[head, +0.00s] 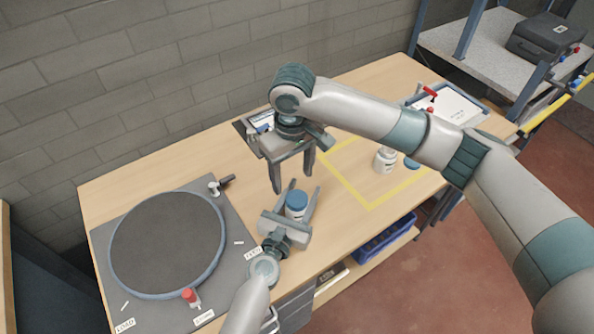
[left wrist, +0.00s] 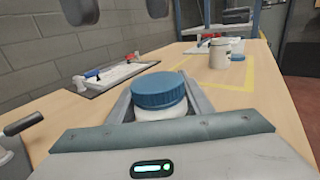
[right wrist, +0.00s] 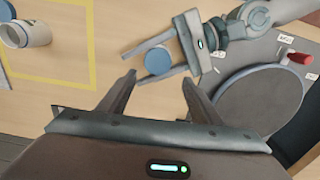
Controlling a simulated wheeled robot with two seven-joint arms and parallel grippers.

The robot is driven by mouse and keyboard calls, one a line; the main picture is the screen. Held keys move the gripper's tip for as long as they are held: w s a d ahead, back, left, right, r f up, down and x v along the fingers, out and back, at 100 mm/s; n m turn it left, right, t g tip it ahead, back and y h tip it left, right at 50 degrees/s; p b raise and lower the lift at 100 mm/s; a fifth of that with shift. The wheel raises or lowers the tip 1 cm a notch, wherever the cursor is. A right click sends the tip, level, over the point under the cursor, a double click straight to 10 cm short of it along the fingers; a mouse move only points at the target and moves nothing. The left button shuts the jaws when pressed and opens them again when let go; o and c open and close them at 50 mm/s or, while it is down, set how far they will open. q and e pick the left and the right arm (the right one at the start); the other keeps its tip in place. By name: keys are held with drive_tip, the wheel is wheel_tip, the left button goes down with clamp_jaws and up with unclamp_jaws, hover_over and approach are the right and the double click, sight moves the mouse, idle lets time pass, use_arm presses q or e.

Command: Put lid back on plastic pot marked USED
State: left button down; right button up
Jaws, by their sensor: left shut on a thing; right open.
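A white pot with a blue lid on it (head: 297,200) stands upright between the fingers of my left gripper (head: 304,188), which is shut on it; it also shows in the left wrist view (left wrist: 160,97). My right gripper (head: 292,180) is open and empty, pointing down just above that pot; its fingers show in the right wrist view (right wrist: 158,82). A second white pot (head: 385,160) stands without a lid inside the yellow taped square. A loose blue lid (head: 411,163) lies on the table beside it. I cannot read the marking on either pot.
A round dark turntable (head: 168,243) on a grey mat fills the table's left part. A tray with red-handled tools (head: 458,106) lies at the back right. Another tray (head: 262,121) sits partly behind my right gripper. The table inside the yellow tape is mostly clear.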

sight(297, 198)
drive_tip(key=n, duration=0.6)
drive_tip(key=shift+d+r, duration=0.2)
drive_tip(key=shift+r, duration=0.15)
drive_tip(key=n, duration=0.7)
drive_tip(key=shift+s+d+r, duration=0.1)
drive_tip(key=shift+d+r, duration=0.1)
drive_tip(key=shift+d, duration=0.1)
drive_tip(key=shift+f, duration=0.15)
drive_tip(key=shift+f, duration=3.85)
drive_tip(key=c, duration=1.1)
drive_tip(key=o, duration=1.2)
drive_tip(key=shift+o, duration=0.2)
drive_tip(key=shift+r, duration=0.15)
wheel_tip(297, 198, up, 12)
